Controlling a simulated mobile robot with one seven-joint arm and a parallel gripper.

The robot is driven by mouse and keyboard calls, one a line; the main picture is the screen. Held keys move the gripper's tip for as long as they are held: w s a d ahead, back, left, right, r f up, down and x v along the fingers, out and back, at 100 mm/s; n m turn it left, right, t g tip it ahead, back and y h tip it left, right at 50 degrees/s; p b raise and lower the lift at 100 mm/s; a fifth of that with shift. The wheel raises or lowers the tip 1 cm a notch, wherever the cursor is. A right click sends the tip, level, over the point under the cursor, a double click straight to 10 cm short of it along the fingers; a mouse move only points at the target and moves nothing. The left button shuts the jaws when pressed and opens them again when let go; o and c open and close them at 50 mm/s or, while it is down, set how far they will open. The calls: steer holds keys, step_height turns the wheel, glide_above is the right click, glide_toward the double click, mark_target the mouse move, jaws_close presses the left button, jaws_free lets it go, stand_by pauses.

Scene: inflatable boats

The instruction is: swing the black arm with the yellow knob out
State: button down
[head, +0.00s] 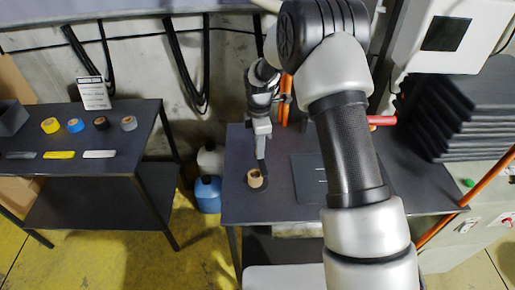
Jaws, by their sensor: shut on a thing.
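A small tan-yellow round piece (255,179), the only thing here that fits the yellow knob, stands near the left end of the dark work table. A dark patch lies at its base; I cannot tell whether this is the black arm, as it blends into the dark top. My gripper (261,168) points down at the knob's back right side, its dark fingertips shut and meeting it. The exact contact is too small to see. My forearm hides the right middle of the table.
The dark work table (231,208) carries a dark flat panel (308,178). Orange bars and a red handle (382,120) are behind my arm. A stack of black slabs (478,110) is at right. A side table (120,110) with tape rolls stands left; bottles (208,194) stand between.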

steer(key=n, duration=0.1)
steer(key=d+n, duration=0.1)
steer(key=n, duration=0.1)
steer(key=shift+w+d+n+b, duration=0.2)
steer(key=shift+w+n+b, duration=0.05)
steer(key=shift+n+b, duration=0.05)
steer(key=shift+w+d+r+n+p, duration=0.1)
steer(key=shift+w+d+n+p, duration=0.3)
steer(key=shift+n, duration=1.35)
steer(key=shift+w+d+f+n+p, duration=0.1)
steer(key=shift+w+d+n+p, duration=0.3)
steer(key=shift+n, duration=1.4)
steer(key=shift+w+d+r+n+p, duration=0.15)
steer(key=shift+w+d+n, duration=0.45)
steer(key=shift+n, duration=1.15)
steer(key=shift+w+a, duration=0.15)
steer(key=shift+w, duration=0.05)
steer(key=c, duration=1.6)
jaws_free()
steer(key=shift+o, duration=0.2)
step_height(320, 180, up, 17)
steer(key=shift+r, duration=0.1)
